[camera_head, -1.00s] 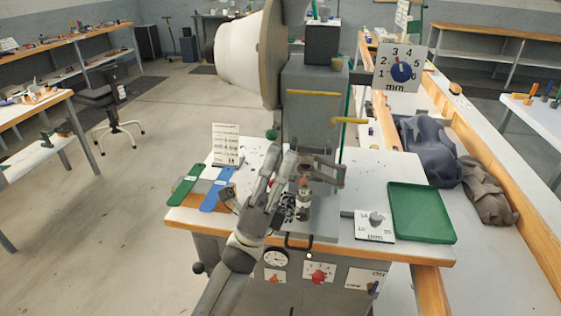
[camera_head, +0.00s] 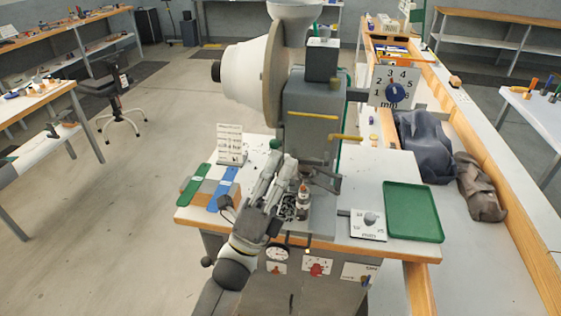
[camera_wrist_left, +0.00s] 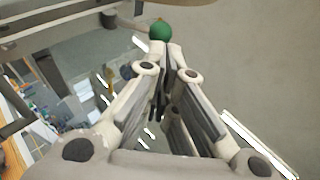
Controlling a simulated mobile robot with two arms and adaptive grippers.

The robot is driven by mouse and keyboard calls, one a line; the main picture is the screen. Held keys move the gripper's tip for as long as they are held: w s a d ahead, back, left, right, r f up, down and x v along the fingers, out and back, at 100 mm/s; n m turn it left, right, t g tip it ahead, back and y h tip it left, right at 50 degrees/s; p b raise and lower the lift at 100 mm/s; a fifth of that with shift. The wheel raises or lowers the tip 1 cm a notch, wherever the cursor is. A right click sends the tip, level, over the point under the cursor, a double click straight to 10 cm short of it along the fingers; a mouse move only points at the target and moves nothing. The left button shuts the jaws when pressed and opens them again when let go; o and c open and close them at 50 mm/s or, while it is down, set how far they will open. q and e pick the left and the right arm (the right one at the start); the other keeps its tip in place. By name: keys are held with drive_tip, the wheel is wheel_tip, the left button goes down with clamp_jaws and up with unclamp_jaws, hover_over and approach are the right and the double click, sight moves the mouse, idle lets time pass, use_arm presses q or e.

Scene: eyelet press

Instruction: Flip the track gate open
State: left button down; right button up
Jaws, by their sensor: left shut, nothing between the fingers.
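A grey eyelet press (camera_head: 308,112) stands on the table, with a white drum hopper (camera_head: 248,68) at its upper left. A green ball knob (camera_head: 275,144) shows at the press's left side. It also shows in the left wrist view (camera_wrist_left: 160,30), just beyond my fingertips. My left gripper (camera_head: 283,163) is shut and empty in front of the press, its fingers pointing up and away below the knob. In the left wrist view its fingers (camera_wrist_left: 165,52) come together under the knob; I cannot tell whether they touch it. I cannot make out the track gate clearly. My right gripper is not in view.
A green strip (camera_head: 194,184), a blue strip (camera_head: 224,189) and a white card (camera_head: 230,143) are left of the gripper. A small bottle (camera_head: 303,203) stands close right of it.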

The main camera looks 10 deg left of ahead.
use_arm(q)
drive_tip(key=v, duration=1.2)
drive_tip(key=shift+f, duration=0.1)
